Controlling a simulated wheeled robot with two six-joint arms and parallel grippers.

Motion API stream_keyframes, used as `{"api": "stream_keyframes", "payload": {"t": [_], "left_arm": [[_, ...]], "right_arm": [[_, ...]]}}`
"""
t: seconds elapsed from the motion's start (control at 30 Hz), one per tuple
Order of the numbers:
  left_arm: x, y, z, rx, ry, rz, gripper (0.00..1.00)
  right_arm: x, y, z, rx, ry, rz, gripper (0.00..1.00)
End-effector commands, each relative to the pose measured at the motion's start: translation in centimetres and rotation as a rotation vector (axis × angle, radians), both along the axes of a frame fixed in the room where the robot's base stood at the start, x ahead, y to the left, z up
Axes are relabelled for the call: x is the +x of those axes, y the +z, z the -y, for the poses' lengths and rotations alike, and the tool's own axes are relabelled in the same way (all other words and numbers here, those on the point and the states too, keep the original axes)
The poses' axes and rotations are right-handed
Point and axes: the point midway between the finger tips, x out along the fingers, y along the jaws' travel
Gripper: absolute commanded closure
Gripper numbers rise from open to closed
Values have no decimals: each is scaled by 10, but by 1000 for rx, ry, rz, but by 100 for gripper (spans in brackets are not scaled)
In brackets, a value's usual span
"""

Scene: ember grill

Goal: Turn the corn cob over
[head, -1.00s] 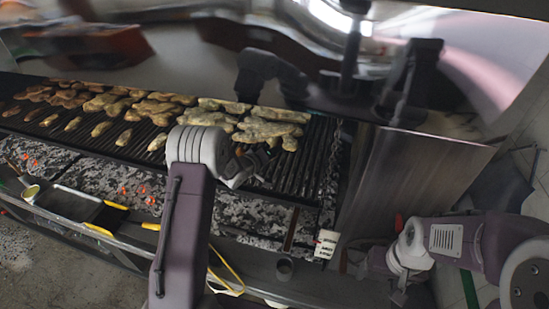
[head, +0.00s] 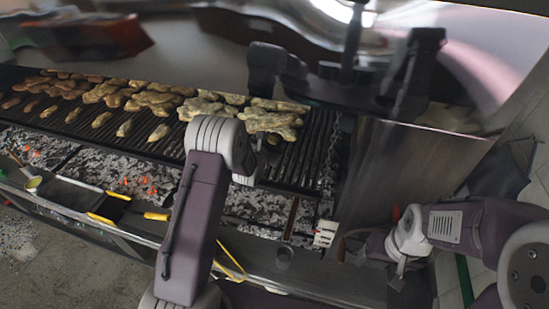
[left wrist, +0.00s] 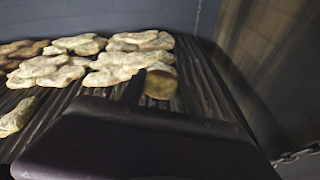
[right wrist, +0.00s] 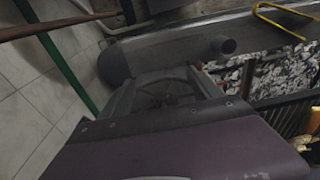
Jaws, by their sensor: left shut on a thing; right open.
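The corn cob shows as a short, rounded, brownish-yellow end (left wrist: 160,82) just beyond the dark gripper housing in the left wrist view. My left gripper (head: 258,164) is shut on it over the right part of the grill grate (head: 298,160). Its fingers are mostly hidden behind my wrist in the head view and behind the housing in the left wrist view. My right gripper (head: 398,270) is open and empty, low at the right beside the grill's front shelf.
Several pale, lumpy food pieces (head: 268,118) lie on the grate behind and left of my left gripper. Grey coals with orange embers (head: 140,186) lie below. Bare grate lies right of the food.

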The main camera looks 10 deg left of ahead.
Motion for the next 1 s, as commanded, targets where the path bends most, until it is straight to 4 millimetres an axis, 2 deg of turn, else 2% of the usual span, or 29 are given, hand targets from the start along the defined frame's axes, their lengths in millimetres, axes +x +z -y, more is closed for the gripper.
{"api": "stream_keyframes", "payload": {"t": [0.07, 0.1, 0.47, 0.7, 0.9, 1.0], "left_arm": [[1, 1, 2, -95, 76, -22, 90], [2, -7, 0, -94, 80, -19, 90], [2, -7, 0, -160, 133, -36, 90], [2, -7, 1, -234, 193, -55, 90], [24, -38, -1, -233, 194, -59, 90], [23, -48, -1, -231, 194, -60, 90]], "right_arm": [[0, -1, 0, 0, 0, 0, 26], [0, -19, 0, 0, 0, 1, 26], [0, -83, 0, 0, 0, -1, 26], [0, -132, 0, 0, 0, -1, 26], [0, -171, 0, 0, 0, -1, 26], [0, -185, 0, 0, 0, -1, 26]]}}
